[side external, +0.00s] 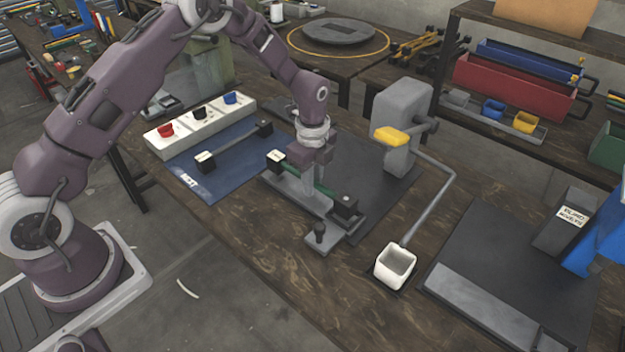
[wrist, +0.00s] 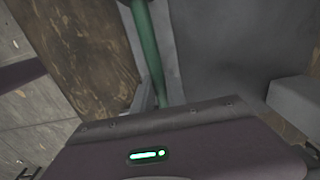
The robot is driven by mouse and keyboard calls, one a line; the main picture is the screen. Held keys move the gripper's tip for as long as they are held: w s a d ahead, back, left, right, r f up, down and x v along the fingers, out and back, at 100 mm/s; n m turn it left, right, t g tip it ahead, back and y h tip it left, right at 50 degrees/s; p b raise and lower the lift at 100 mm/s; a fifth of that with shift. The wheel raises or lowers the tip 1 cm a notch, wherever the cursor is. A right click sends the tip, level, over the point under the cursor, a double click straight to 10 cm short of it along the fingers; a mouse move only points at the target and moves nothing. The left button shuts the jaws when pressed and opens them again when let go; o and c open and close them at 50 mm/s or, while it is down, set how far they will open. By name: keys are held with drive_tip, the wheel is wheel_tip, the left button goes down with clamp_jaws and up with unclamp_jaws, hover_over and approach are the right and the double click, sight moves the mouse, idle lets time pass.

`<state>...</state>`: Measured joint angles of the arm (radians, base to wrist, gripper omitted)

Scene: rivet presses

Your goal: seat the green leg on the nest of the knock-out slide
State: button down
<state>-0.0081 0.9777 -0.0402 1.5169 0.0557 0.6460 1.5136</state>
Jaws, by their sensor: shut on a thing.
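The green leg (side external: 325,190) is a thin green rod with a dark block at each end, the left block bearing a pale label. My gripper (side external: 309,187) points down and is shut on the rod between the two blocks. The leg lies along and over the grey knock-out slide (side external: 290,197), which has a dark knob at its front end. Whether the leg rests on the nest or hangs just above it I cannot tell.
The grey press (side external: 397,125) with a yellow-handled lever stands behind the slide. A white cup (side external: 395,266) is at front right. A blue mat (side external: 215,180) holds a grey leg, with a white button box (side external: 200,127) behind it. A second, blue press stands at far right.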

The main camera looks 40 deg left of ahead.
drive_tip(key=shift+f, duration=0.4)
drive_tip(key=shift+f, duration=0.3)
drive_tip(key=c, duration=1.3)
unclamp_jaws()
